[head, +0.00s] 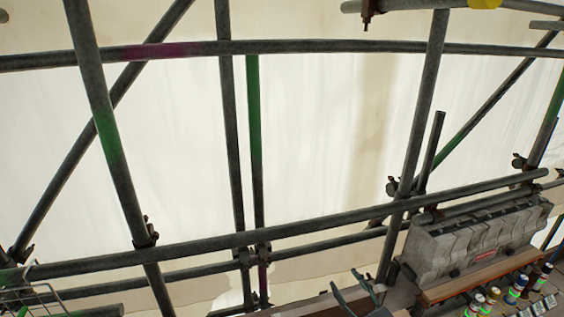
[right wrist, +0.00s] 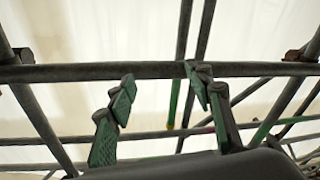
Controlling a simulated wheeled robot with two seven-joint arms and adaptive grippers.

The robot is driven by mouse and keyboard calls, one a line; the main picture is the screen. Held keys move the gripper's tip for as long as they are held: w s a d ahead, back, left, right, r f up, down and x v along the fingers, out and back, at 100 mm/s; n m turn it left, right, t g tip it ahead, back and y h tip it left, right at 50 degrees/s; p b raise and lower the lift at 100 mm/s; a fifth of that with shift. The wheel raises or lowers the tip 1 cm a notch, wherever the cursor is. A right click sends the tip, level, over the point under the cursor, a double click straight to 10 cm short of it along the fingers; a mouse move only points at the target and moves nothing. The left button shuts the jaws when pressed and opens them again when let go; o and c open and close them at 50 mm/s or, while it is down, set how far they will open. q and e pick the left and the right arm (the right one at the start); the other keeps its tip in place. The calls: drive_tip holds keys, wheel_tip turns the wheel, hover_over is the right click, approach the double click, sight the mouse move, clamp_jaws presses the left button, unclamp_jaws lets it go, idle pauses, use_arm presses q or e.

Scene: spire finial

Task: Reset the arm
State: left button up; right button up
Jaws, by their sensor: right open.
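My right gripper (head: 352,287) shows at the bottom edge of the head view, its two dark green fingers spread apart. In the right wrist view the same gripper (right wrist: 162,92) is open, with nothing between its fingertips. Grey scaffold tubes (right wrist: 70,72) and pale sheeting lie beyond the fingers there. My left gripper is not in view.
Scaffold tubes (head: 290,238) cross the head view in front of pale sheeting (head: 310,130). At the lower right a grey stone-like block (head: 470,243) rests on a wooden board, with several small coloured cans (head: 515,290) in front. A wire basket (head: 35,297) is at the lower left.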

drive_tip(key=s+d+f+m+g+h, duration=0.35)
drive_tip(key=s+d+f+h, duration=0.2)
drive_tip(key=d+f, duration=0.3)
drive_tip(key=s+d+f+m+g+h, duration=0.2)
drive_tip(key=s+d+f+m+h, duration=0.3)
drive_tip(key=s+d+f, duration=0.4)
drive_tip(key=s+a+f+g+y, duration=0.1)
drive_tip(key=s+f+g, duration=0.4)
drive_tip(key=s, duration=0.5)
drive_tip(key=s+a+f+g, duration=0.1)
drive_tip(key=s+f+g, duration=0.2)
drive_tip(key=s+f, duration=0.6)
drive_tip(key=s+f+g+b, duration=0.1)
drive_tip(key=s+f+b, duration=0.15)
drive_tip(key=f, duration=1.45)
drive_tip(key=s+f+g+b, duration=0.1)
drive_tip(key=f+b, duration=0.3)
drive_tip(key=f, duration=1.3)
drive_tip(key=s+a+f+n+g+y+b, duration=0.1)
drive_tip(key=s+f+b, duration=0.4)
drive_tip(key=s+f, duration=1.5)
wheel_tip(320, 180, down, 4)
drive_tip(key=shift+r, duration=0.15)
